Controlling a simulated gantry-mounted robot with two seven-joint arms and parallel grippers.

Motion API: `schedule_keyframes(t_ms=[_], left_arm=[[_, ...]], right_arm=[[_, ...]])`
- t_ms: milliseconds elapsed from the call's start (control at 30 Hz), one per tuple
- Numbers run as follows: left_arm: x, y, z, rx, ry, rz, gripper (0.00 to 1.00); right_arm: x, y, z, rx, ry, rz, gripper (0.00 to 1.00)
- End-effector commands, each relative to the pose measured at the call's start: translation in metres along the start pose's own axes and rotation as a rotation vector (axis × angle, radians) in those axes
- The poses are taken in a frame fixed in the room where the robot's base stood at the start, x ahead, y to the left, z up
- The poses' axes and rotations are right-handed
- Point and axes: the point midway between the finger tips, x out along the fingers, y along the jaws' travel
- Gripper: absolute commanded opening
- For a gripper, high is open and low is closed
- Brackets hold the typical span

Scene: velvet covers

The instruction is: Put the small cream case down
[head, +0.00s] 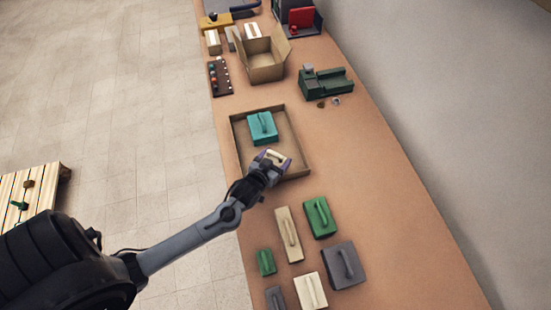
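My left gripper (270,165) reaches in from the left over the near side of a shallow cardboard tray (304,165). It appears shut on a small cream case (278,156), which shows between its purple-tinted fingers. The case seems to be held above the tray; its exact height and underside are hidden. A teal case (262,127) with a handle lies in the tray, just beyond the gripper. My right gripper is not in view.
Near the front are a tall beige case (289,235), green cases (319,217), grey cases (344,265) and a cream case (310,292). An open carton (266,68) and a green machine (326,83) stand farther back. Bare table lies right of the tray.

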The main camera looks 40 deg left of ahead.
Motion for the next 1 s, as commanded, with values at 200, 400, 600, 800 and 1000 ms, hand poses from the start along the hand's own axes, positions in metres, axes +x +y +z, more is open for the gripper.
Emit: schedule_keyframes(t_ms=[200, 400, 600, 800, 1000], left_arm=[[0.0, 0.0, -0.001, 0.0, 0.001, 0.0, 0.5], [0.002, 0.0, 0.005, 0.0, 0.0, 0.0, 0.5], [0.004, 0.0, 0.01, 0.0, 0.001, 0.0, 0.5], [0.004, 0.0, 0.011, 0.0, 0.001, 0.0, 0.85], [0.004, 0.0, 0.01, 0.0, 0.001, 0.0, 1.0]], right_arm=[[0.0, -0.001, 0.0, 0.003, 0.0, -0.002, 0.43], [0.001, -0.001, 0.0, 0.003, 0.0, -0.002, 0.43], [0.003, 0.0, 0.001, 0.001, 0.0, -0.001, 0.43], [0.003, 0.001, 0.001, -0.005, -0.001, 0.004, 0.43], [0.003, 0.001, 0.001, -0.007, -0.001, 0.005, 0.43]])
